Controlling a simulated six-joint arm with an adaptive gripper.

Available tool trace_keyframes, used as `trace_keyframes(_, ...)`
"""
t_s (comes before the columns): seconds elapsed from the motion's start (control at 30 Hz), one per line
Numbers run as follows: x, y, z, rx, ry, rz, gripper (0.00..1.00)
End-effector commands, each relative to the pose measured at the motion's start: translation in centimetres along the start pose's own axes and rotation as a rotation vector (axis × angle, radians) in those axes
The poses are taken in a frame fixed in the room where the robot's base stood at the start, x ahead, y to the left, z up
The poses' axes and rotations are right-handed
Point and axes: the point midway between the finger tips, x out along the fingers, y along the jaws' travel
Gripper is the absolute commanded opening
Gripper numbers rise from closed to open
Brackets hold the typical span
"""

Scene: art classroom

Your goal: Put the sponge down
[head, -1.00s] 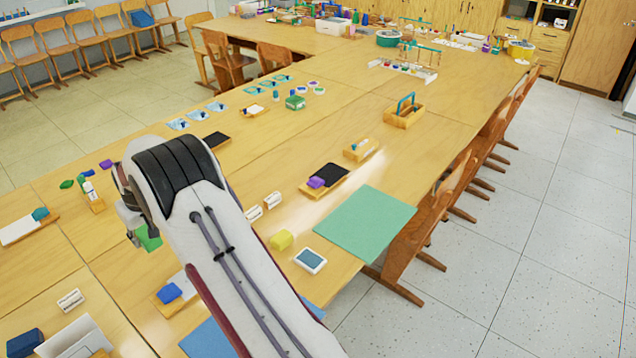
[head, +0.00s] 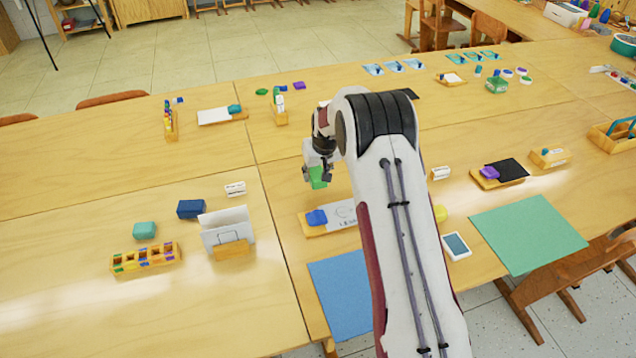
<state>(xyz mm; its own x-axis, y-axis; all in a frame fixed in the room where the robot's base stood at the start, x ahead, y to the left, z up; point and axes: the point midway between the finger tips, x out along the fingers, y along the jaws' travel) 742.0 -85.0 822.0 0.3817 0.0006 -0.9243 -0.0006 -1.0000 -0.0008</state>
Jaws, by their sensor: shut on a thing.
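My gripper (head: 319,170) is at the end of my arm, left of the picture's middle. It is shut on a green sponge (head: 318,178), a small block hanging below the fingers. The sponge appears above the wooden table, behind a small whiteboard (head: 342,214) with a blue block (head: 317,217) on it. The gap between sponge and tabletop is hard to judge. My arm hides the table to the right of the gripper.
A blue mat (head: 340,290) and a green mat (head: 528,232) lie near the front edge. A teal block (head: 144,230), a navy block (head: 190,209), a paper holder (head: 230,235) and a coloured rack (head: 145,257) stand left. Bare tabletop (head: 110,200) lies at left.

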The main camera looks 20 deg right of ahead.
Motion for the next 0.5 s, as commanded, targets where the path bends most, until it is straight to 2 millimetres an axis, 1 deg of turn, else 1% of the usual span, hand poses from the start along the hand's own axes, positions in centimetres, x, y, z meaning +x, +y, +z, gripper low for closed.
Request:
trace_keyframes(0.1, 0.56, 0.0, 0.21, 0.0, 0.0, 0.0, 0.23)
trace_keyframes(0.4, 0.63, 0.0, 0.22, 0.0, 0.001, 0.0, 0.23)
trace_keyframes(0.5, 0.92, 0.0, 0.36, 0.0, 0.0, 0.0, 0.23)
